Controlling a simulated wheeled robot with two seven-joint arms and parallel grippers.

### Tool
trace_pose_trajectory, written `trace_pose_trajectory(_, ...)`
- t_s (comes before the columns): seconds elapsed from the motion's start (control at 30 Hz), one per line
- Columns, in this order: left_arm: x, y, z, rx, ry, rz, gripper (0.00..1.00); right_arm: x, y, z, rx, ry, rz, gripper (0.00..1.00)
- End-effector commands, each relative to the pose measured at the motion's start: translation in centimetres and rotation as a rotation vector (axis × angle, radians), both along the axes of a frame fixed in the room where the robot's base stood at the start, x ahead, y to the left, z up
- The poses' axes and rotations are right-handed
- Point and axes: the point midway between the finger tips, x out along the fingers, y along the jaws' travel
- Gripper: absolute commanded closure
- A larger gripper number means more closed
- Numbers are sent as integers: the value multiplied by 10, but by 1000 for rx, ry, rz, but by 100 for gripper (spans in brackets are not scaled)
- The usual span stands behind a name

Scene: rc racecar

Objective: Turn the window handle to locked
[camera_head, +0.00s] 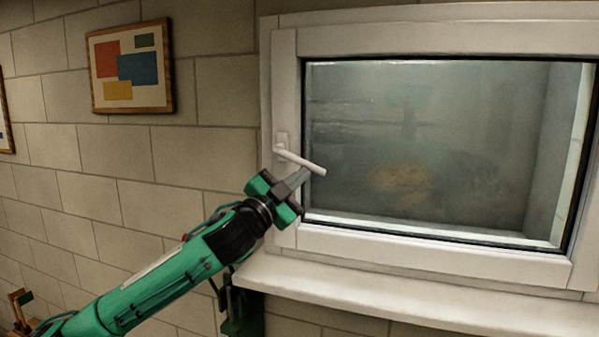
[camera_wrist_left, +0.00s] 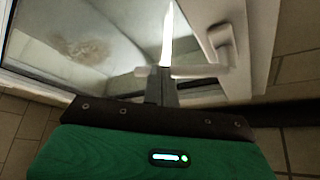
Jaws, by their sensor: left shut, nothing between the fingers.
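The white window handle (camera_head: 302,160) sits on the left side of the white window frame (camera_head: 285,90). Its lever points right and slightly down, reaching over the edge of the glass. My left gripper (camera_head: 304,174) is shut and empty, with its fingertips just below the lever. In the left wrist view the handle (camera_wrist_left: 222,45) shows its base on the frame and its lever running across the fingertips (camera_wrist_left: 160,72). I cannot tell whether the fingers touch the lever. My right gripper is not in view.
A white window sill (camera_head: 400,295) juts out below the window and below my left gripper. A framed picture with coloured blocks (camera_head: 130,67) hangs on the block wall to the left. The wall between the picture and the window is bare.

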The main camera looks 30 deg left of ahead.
Motion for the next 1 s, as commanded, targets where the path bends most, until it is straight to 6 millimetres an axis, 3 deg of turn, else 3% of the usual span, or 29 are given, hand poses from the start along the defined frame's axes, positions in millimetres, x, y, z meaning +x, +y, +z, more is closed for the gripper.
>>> trace_pose_trajectory(1.0, 0, 1, 3, -4, -4, 3, 100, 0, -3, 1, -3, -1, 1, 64)
